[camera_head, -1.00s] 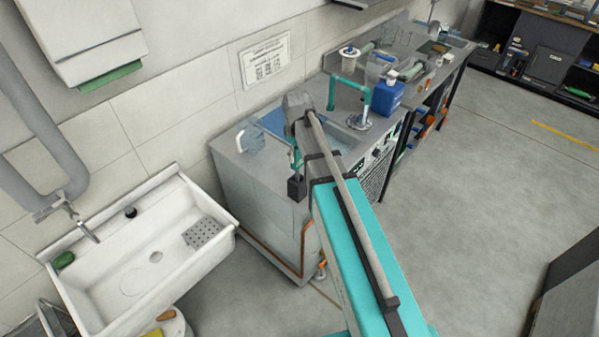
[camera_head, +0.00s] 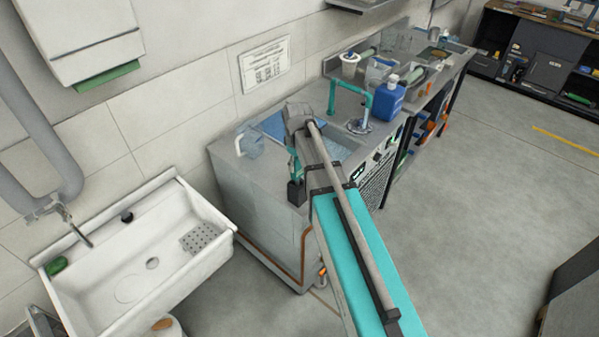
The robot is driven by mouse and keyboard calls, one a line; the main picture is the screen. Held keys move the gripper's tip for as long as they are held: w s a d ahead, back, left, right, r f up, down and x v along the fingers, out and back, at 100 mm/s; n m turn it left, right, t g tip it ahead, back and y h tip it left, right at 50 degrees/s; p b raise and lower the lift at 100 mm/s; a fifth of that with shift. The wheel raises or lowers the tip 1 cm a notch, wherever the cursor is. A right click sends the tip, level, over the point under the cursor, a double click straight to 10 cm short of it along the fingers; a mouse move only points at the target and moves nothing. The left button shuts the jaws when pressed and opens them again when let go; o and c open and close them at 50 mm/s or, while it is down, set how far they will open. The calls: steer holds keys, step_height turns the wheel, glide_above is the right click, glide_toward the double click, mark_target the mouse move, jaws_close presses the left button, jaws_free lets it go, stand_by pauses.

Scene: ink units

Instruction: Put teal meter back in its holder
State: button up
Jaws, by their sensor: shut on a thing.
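My gripper (camera_head: 297,191) is a small dark shape at the end of my arm, hanging near the front left corner of the sink counter. It is shut on a teal piece (camera_head: 293,160), which I take for the teal meter; its outline blends with my wrist and is hard to make out. The fingertips are too small to see. I cannot tell whether gripper or meter touches the counter. I cannot pick out the meter's holder; my arm covers part of the counter front.
A white sink (camera_head: 120,285) stands at the left. The floor (camera_head: 470,220) at the right is clear.

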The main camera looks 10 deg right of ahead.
steer(key=shift+f+b, duration=1.15)
steer(key=shift+f, duration=0.45)
steer(key=o, duration=1.3)
steer(key=shift+c, duration=0.2)
steer(key=shift+r, duration=0.25)
step_height(320, 180, up, 12)
steer(key=p, duration=1.2)
steer(key=shift+f, duration=0.15)
